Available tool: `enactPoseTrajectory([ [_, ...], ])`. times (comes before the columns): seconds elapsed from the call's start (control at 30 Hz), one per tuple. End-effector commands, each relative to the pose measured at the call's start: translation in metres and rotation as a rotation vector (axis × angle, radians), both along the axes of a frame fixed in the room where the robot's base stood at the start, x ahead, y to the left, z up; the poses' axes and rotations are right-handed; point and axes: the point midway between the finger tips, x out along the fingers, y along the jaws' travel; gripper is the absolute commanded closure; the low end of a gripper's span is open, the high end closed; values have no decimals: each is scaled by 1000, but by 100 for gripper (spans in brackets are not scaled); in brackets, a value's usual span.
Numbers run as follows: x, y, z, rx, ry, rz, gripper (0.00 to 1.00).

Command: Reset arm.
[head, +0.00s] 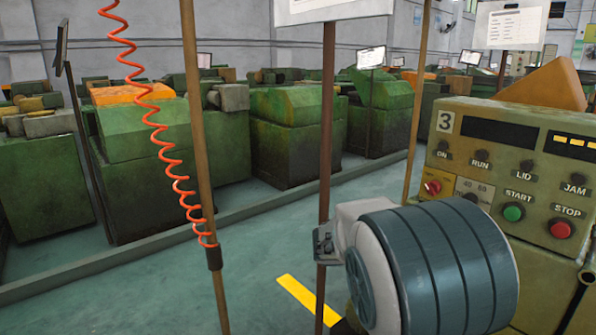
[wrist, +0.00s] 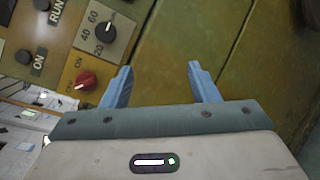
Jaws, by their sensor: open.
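My gripper (wrist: 160,66) is open, its two blue fingers apart with nothing between them in the wrist view. It is close to the front of a yellow-green control panel (head: 478,131). The red knob (wrist: 87,79) and a dial with a black knob (wrist: 106,32) show left of the fingers. In the head view my grey arm covers part of the panel's lower left, and the gripper fingers cannot be made out there. The panel's green START button (head: 513,213) and red STOP button (head: 562,230) are at the right.
Thin brown posts (head: 326,150) stand left of the panel. A coiled orange hose (head: 160,135) hangs beside the left post. Green machines (head: 165,165) line the back behind a low floor curb. The teal floor (head: 150,290) in front is clear, with a yellow stripe (head: 305,300).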

Motion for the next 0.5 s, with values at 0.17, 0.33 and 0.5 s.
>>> enactPoseTrajectory([
  [0.17,-72,-10,-6,402,-50,-145,45],
  [0.33,-130,15,-12,755,-138,-265,45],
  [0.5,-176,56,-2,1074,-266,-374,45],
])
